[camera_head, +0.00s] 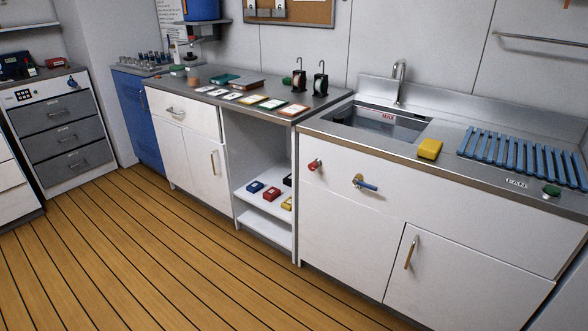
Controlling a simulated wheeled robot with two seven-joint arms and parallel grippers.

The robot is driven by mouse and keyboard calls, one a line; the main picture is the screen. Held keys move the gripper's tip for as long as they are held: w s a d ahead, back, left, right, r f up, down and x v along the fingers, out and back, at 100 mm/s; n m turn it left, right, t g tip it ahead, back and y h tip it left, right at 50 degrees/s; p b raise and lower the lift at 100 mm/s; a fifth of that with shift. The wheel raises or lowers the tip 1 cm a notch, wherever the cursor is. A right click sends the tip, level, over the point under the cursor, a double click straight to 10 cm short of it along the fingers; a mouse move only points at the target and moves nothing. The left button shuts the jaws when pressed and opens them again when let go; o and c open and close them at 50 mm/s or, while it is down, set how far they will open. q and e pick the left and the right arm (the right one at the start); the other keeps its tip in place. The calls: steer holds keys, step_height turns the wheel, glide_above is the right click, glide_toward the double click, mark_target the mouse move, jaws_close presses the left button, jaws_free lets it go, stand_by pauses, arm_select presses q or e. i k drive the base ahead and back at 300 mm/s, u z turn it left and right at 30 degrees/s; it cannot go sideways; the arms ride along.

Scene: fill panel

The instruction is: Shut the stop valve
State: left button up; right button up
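On the white front panel below the sink sits a valve with a blue lever handle (366,185) on a brass-coloured body. The lever lies near horizontal and points right, slightly down. To its left on the same panel is a small red knob (315,165). No label shows which of the two is the stop valve. Neither of my grippers is in view, and nothing touches the lever or the knob.
The sink (375,124) with a tap (399,82) is set in the counter above the panel. A yellow sponge (430,149), a blue rack (522,157) and a green-topped button (551,191) are on the counter. The wooden floor (180,255) in front is clear.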

mark_target(312, 167)
steer(key=u, duration=1.1)
steer(key=i, duration=3.6)
steer(key=z, duration=2.45)
